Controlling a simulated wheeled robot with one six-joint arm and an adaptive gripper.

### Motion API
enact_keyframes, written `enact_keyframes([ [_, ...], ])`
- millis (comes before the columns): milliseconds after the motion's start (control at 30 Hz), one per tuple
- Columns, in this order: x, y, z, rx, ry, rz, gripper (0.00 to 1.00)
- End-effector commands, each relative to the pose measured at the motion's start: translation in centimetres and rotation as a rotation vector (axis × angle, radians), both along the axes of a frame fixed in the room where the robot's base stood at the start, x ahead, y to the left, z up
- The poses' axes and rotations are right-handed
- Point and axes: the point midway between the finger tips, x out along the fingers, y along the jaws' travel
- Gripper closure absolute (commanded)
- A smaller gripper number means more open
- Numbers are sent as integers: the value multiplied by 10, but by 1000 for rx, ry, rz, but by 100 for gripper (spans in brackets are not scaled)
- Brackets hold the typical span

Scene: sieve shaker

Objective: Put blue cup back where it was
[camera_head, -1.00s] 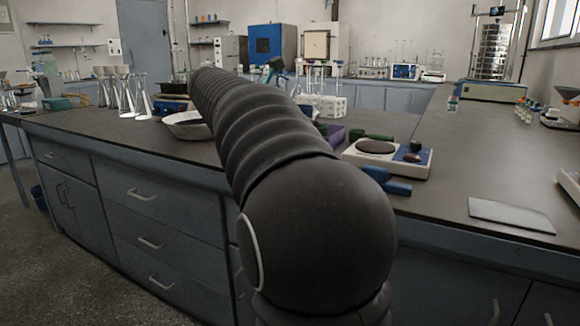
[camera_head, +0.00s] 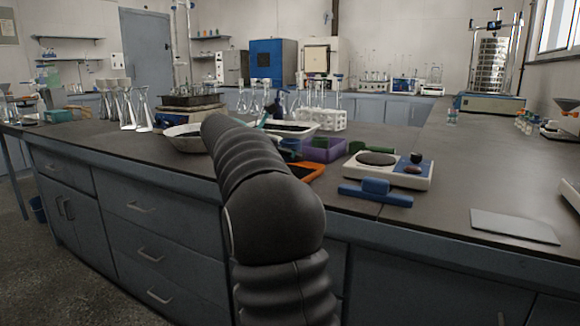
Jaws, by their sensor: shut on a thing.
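My arm reaches forward from the bottom of the view. Its far end, with my gripper (camera_head: 278,107), shows only as a small dark shape with a teal strip, above the back of the near bench. The fingers are too small and partly hidden to make out clearly. A small blue thing (camera_head: 290,144), which looks like the blue cup, shows just right of my arm, left of a purple tray (camera_head: 325,149). Whether it touches the fingers is not clear.
A white two-part device (camera_head: 388,170) and a blue block-like thing (camera_head: 376,192) stand right of my arm. An orange tray (camera_head: 308,171) lies close beside it. A shallow bowl (camera_head: 184,138) and conical glassware (camera_head: 128,110) stand left. The sieve shaker (camera_head: 492,65) is far right.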

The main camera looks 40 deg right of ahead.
Motion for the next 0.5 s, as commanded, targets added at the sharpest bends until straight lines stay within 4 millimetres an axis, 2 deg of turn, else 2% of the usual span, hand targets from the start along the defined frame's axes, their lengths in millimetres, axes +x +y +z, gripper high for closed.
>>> enact_keyframes([
  [200,-1,0,-31,1,1,-1,84],
  [500,-1,0,-33,1,0,0,84],
])
